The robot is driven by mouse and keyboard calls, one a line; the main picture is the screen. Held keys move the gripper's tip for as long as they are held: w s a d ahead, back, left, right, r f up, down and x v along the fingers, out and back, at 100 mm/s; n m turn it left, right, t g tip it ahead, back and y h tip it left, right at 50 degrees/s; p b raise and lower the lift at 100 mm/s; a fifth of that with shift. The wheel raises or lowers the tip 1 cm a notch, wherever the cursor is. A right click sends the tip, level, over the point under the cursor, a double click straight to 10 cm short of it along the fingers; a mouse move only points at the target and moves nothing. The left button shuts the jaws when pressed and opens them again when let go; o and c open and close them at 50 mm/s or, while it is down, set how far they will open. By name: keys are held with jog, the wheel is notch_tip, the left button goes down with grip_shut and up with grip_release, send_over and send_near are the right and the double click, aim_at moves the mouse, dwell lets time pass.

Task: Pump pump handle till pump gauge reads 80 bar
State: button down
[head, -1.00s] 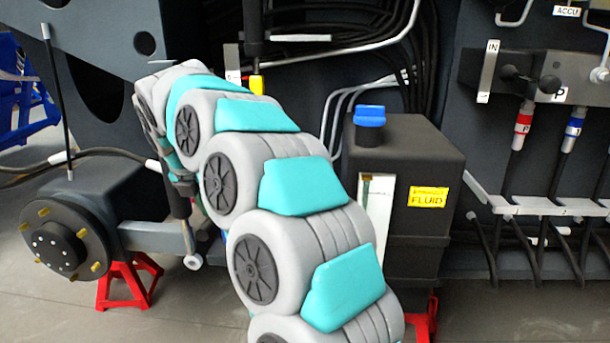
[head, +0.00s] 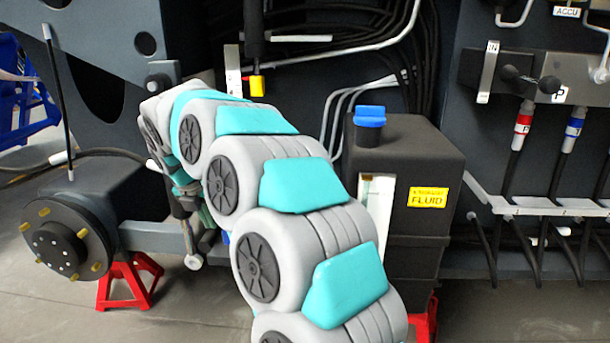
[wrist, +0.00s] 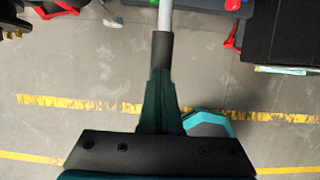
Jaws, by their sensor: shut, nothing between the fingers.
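In the wrist view, a grey rod with a black grip (wrist: 163,48), apparently the pump handle, runs from the top edge down to the tips of my gripper (wrist: 160,78). The dark green fingers are shut. The grip lies in line with the fingertips; I cannot tell whether they touch. In the head view, my gripper (head: 188,205) is small and partly hidden beside my arm, in front of the grey axle beam. The pump body cannot be made out, and no pump gauge reading is visible in either view.
A black fluid tank (head: 428,165) with a blue cap (head: 370,116) stands right of my arm. A wheel hub (head: 68,250) on a red stand (head: 130,282) is at left. Hydraulic levers and hoses are at right. Grey floor (wrist: 75,130) with yellow lines is open below.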

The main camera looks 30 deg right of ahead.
aim_at(211, 231)
jog(key=shift+f, duration=4.7)
jog(key=r, duration=1.2)
jog(key=shift+s+r, duration=0.2)
jog(key=shift+r, duration=0.15)
jog(key=shift+w+d+f, duration=0.1)
jog(key=shift+w+f, duration=0.05)
jog(key=shift+f, duration=1.8)
jog(key=shift+w+d+f, duration=0.1)
jog(key=shift+f, duration=1.85)
notch_tip(211, 231, up, 9)
jog(key=shift+w+r, duration=0.1)
jog(key=shift+r, duration=0.6)
jog(key=shift+a, duration=0.1)
